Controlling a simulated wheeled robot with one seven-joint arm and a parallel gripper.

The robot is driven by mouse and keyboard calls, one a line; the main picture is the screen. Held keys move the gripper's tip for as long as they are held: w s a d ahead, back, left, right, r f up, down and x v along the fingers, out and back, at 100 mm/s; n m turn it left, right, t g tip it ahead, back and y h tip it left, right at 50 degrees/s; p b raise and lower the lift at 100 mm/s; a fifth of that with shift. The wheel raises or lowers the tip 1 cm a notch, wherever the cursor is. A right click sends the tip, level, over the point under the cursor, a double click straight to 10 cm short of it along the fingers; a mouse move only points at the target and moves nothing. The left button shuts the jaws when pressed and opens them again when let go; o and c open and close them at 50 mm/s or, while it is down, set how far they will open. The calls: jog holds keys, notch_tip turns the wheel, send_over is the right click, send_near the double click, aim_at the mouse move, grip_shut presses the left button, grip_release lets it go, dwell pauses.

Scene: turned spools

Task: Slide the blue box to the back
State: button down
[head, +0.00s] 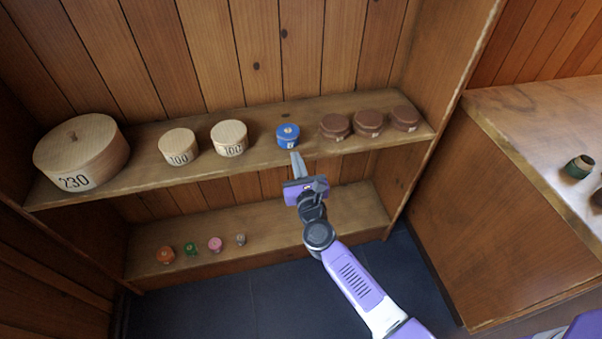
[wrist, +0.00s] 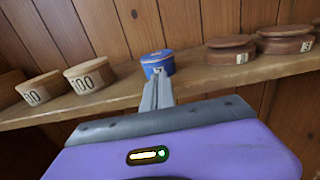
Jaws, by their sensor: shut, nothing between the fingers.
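The blue box (head: 288,135) is a small round lidded box with a pale number label, standing upright on the upper shelf (head: 262,157). It also shows in the wrist view (wrist: 158,63), just beyond the fingertips. My gripper (head: 296,156) is shut and empty, in front of the blue box at the shelf's front edge and pointing at it. In the wrist view its fingers (wrist: 157,80) overlap the lower front of the box. I cannot tell whether they touch it.
Two pale round boxes (head: 229,138) and a large one marked 230 (head: 82,153) stand to the left. Brown round boxes (head: 335,126) stand close on the right. Bare shelf lies behind the blue box, up to the plank wall. Small spools (head: 215,244) stand on the lower shelf.

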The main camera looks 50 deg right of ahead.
aim_at(289, 136)
jog(key=shift+x, duration=1.95)
jog(key=b+x, duration=0.2)
jog(key=x, duration=0.4)
jog(key=shift+w+d+b, duration=0.2)
jog(key=shift+w+b, duration=0.1)
jog(key=shift+b, duration=0.1)
